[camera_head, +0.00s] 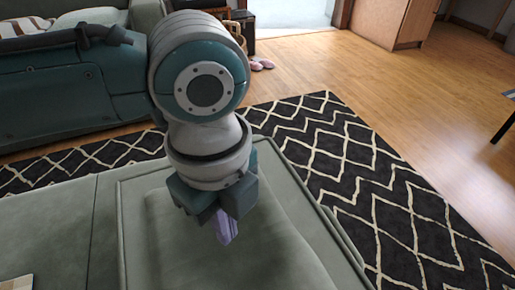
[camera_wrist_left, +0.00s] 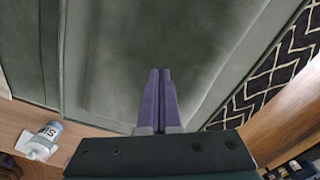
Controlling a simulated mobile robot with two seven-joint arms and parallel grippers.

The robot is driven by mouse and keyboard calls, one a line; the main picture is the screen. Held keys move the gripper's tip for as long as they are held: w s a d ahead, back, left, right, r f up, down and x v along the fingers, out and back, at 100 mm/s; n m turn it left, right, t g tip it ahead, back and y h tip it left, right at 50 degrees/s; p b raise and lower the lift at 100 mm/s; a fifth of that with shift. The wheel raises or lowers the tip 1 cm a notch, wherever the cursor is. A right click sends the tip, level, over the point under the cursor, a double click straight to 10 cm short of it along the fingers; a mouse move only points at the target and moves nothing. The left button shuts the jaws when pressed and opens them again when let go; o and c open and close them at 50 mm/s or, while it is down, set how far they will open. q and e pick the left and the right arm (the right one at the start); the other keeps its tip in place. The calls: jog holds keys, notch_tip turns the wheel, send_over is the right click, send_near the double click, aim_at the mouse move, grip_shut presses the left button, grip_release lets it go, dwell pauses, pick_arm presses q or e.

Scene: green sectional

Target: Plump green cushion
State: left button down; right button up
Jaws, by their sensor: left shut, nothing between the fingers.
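The green cushion (camera_head: 275,245) lies on the green sectional (camera_head: 60,235), at the bottom middle of the head view. Its surface looks smooth and slightly raised. My left gripper (camera_head: 227,232) points down at the cushion with its purple fingers together and nothing between them. In the head view the fingertips overlap the cushion; I cannot tell whether they touch it. In the left wrist view the shut fingers (camera_wrist_left: 161,85) stand in front of the cushion's green surface (camera_wrist_left: 190,45). My arm hides part of the cushion's far side. My right gripper is not in view.
A black rug with a white zigzag pattern (camera_head: 345,150) lies beyond and right of the sectional, on a wooden floor (camera_head: 450,150). A wooden cabinet (camera_head: 385,22) stands at the back. A bottle (camera_wrist_left: 45,135) shows at lower left in the left wrist view.

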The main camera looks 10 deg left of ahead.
pick_arm(q)
jog(key=shift+f+b, duration=0.5)
jog(key=shift+f, duration=0.3)
jog(key=shift+f, duration=0.1)
jog(key=shift+a+f, duration=0.15)
jog(key=shift+f, duration=0.05)
dwell(0.6)
jog(key=shift+r+p, duration=0.7)
jog(key=shift+p, duration=0.35)
jog(key=shift+r+p, duration=0.35)
jog(key=shift+p, duration=0.05)
jog(key=shift+f, duration=0.1)
